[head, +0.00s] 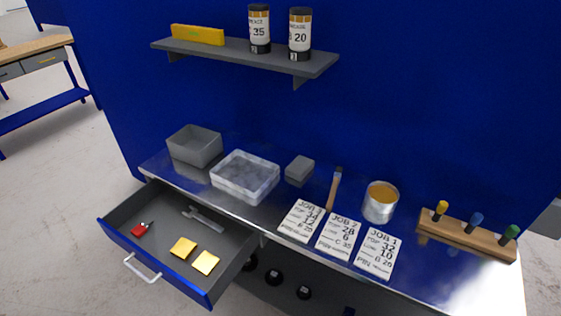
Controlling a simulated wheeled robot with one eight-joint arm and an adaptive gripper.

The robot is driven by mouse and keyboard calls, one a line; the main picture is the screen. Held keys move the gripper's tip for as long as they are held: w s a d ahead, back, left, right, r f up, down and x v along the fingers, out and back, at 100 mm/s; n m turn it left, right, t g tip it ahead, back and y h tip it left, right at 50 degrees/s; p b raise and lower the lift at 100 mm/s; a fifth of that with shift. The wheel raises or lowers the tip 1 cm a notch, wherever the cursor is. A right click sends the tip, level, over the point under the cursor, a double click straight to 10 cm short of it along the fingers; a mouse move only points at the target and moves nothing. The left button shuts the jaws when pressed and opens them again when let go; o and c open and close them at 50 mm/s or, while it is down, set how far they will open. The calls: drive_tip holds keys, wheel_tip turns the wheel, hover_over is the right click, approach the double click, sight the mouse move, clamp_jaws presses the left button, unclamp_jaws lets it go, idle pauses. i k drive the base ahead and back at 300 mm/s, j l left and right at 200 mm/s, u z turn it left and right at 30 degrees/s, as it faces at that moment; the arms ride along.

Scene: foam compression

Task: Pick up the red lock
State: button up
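The red lock (138,230) lies in the left part of an open drawer (157,206), close to its left wall. It is small, with a light metal part at its upper right. My gripper is not in view, so its place relative to the lock does not show.
The drawer also holds two yellow blocks (183,247) and a grey wrench (204,219). Above it, the metal bench (281,218) carries a grey bin (194,146), a clear box (245,177), job cards (338,236), a can (380,203) and a wooden rack (467,236). A shelf (245,52) overhangs the bench.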

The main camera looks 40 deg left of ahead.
sight(139, 230)
drive_tip(key=u, duration=2.85)
drive_tip(key=i+l+u, duration=0.2)
drive_tip(key=i, duration=0.2)
drive_tip(key=i+u, duration=0.15)
drive_tip(key=i, duration=0.25)
drive_tip(key=i+l+u, duration=0.2)
drive_tip(key=i+l, duration=0.05)
drive_tip(key=i, duration=0.1)
